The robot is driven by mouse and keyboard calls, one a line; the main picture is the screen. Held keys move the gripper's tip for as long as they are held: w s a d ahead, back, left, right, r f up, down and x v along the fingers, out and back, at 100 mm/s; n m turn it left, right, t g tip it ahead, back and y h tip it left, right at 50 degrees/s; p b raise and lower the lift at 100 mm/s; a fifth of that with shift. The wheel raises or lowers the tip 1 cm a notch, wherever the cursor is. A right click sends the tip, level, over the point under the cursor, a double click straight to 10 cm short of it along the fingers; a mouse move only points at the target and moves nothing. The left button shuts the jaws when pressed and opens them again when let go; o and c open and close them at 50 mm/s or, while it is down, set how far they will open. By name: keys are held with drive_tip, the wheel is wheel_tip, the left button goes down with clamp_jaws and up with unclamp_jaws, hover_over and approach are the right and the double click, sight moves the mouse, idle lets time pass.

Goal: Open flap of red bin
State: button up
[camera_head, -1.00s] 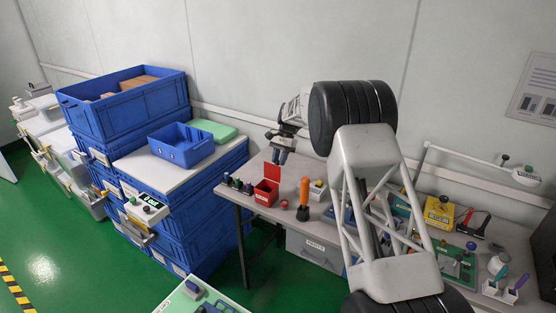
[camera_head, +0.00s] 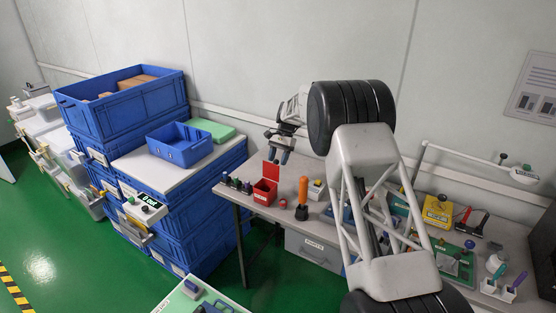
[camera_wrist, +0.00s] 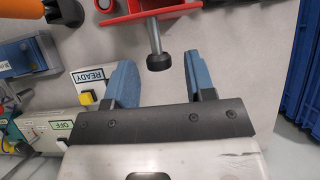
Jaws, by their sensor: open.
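The red bin (camera_head: 264,194) stands near the left end of the grey table, with a red panel (camera_head: 271,174) standing up at its back. My gripper (camera_head: 279,156) is above and behind the bin, with its two blue fingers spread and nothing clamped between them. In the wrist view, part of the red bin (camera_wrist: 135,14) shows at the top edge. A grey rod with a black knob (camera_wrist: 158,62) extends from it to between my fingertips, apart from both fingers. Most of the bin is cut off in that view.
Several small dark-based items (camera_head: 236,184) stand left of the bin. An orange-handled tool (camera_head: 303,191) and a small red item (camera_head: 283,203) are to its right. A READY-labelled box (camera_wrist: 90,80) lies close to my left finger. Stacked blue crates (camera_head: 190,215) stand left of the table.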

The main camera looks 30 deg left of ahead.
drive_tip(key=v, duration=0.7)
drive_tip(key=shift+r, duration=0.2)
idle(0.4)
drive_tip(key=shift+s, duration=1.4)
drive_tip(key=shift+r, duration=0.15)
wheel_tip(320, 180, up, 10)
idle(0.6)
idle(0.5)
